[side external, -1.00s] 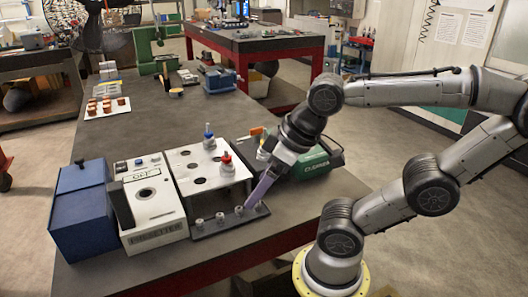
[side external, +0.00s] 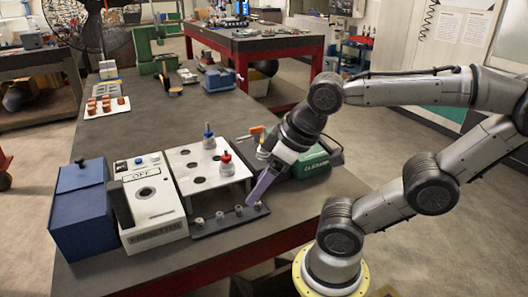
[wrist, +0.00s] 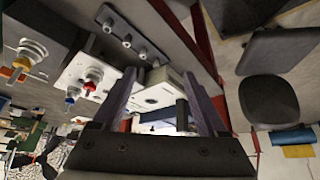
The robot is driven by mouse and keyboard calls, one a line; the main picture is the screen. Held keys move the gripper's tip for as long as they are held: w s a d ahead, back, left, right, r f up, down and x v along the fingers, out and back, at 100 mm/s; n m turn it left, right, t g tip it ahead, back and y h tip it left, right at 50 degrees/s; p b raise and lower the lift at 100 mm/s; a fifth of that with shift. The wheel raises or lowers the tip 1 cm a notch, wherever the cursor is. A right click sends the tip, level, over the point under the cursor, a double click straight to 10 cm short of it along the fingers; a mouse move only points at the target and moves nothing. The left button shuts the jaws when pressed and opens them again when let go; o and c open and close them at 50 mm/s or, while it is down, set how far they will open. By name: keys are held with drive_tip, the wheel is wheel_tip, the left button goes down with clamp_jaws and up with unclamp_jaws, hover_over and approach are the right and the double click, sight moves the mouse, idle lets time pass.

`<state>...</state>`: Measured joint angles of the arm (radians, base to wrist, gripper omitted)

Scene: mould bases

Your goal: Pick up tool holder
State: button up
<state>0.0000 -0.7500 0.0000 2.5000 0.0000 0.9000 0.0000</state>
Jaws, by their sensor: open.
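The blue one (side external: 208,138) and the red one (side external: 226,165) stand upright on the white rack (side external: 190,158). In the wrist view, the blue one (wrist: 70,97), the red one (wrist: 91,82) and a yellow-orange one (wrist: 22,64) lie left of the fingers. My gripper (side external: 253,199) points down and left at the rack's front right, near the low dark strip (side external: 228,222). Its two long fingers (wrist: 162,75) are apart with nothing held between them.
Several small grey studs (side external: 220,216) stand on the dark strip. Left of the rack are a white box marked OFF (side external: 150,200) and a blue box (side external: 82,212). A green case (side external: 312,160) is close on the right.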

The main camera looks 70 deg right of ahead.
drive_tip(key=w+d+r+m+g+h, duration=0.1)
drive_tip(key=w+d+r+m+g, duration=0.2)
drive_tip(key=w+d+r+m, duration=0.6)
drive_tip(key=m+g+y, duration=0.1)
drive_tip(key=m+g, duration=0.2)
drive_tip(key=m, duration=0.5)
hover_over(265, 152)
drive_tip(key=w+d, duration=0.1)
wheel_tip(265, 152, down, 2)
drive_tip(key=shift+s+d+f, duration=0.1)
drive_tip(key=shift+d+f, duration=0.05)
drive_tip(key=shift+d, duration=0.25)
drive_tip(key=shift+s+f, duration=0.1)
drive_tip(key=shift+f, duration=0.25)
wheel_tip(265, 152, down, 13)
